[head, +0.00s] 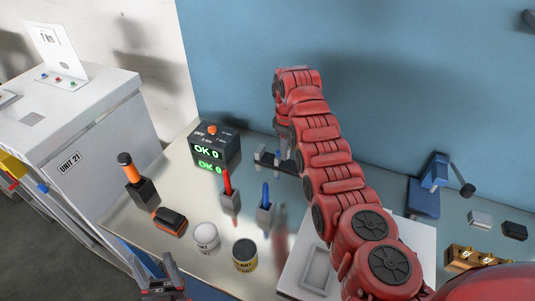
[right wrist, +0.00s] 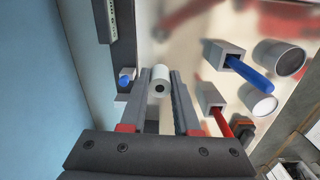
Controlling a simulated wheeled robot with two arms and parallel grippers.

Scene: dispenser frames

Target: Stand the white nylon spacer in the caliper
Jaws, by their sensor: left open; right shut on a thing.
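The white nylon spacer (right wrist: 160,82) is a small cylinder with a dark hole in its end, held between the fingertips of my right gripper (right wrist: 155,76). The hole faces the right wrist camera. The caliper (right wrist: 123,42), a dark bar with grey blocks and a blue knob, lies just left of the spacer in that view. Whether they touch I cannot tell. In the head view the caliper (head: 265,157) shows at the back of the table, partly hidden by my red right arm, which also hides the spacer. My left gripper (head: 163,283) is open and empty at the bottom left.
A gauge box reading OK 0 (head: 213,147) stands left of the caliper. Red (head: 228,197) and blue (head: 264,212) handled tools in holders, two small pots (head: 206,236) and an orange-handled tool (head: 133,178) stand in front. A blue stand (head: 426,196) is at right.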

